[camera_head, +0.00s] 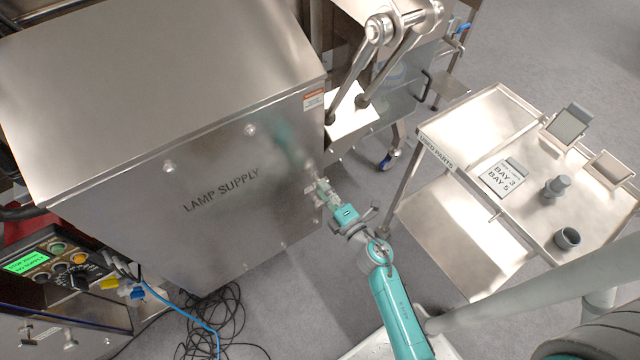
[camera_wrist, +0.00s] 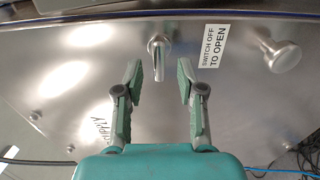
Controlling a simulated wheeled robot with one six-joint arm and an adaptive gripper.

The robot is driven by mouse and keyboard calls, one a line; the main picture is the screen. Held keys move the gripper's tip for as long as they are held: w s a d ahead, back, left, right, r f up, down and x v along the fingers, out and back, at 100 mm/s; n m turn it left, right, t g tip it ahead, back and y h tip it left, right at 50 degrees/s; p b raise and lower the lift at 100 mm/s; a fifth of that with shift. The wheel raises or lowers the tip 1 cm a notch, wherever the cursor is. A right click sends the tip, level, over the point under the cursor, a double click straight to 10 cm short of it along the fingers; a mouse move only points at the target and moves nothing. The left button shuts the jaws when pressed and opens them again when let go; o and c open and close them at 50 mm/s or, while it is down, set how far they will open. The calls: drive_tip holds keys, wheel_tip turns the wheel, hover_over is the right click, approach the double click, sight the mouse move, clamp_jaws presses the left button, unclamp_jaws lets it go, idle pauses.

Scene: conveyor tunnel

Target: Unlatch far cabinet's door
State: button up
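The steel cabinet marked LAMP SUPPLY (camera_head: 150,235) fills the left of the head view, its door face shut. In the wrist view, a small metal latch handle (camera_wrist: 159,56) stands out from this face and points down the picture. A white label reading SWITCH OFF TO OPEN (camera_wrist: 213,47) is right of it. My gripper (camera_head: 318,187) is at the right part of the face in the head view, where it hides the latch. In the wrist view my gripper (camera_wrist: 160,80) is open and empty, its fingers on either side of the latch's line, seemingly short of it.
A round metal knob (camera_wrist: 279,53) sticks out right of the label. A steel trolley (camera_head: 465,130) with a sign, a tablet and cups stands at right. A control panel (camera_head: 55,265) is at lower left. Cables (camera_head: 215,315) lie on the floor below the cabinet.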

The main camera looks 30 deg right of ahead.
drive_tip(key=s, duration=0.9)
drive_tip(key=shift+o, duration=0.2)
idle(1.0)
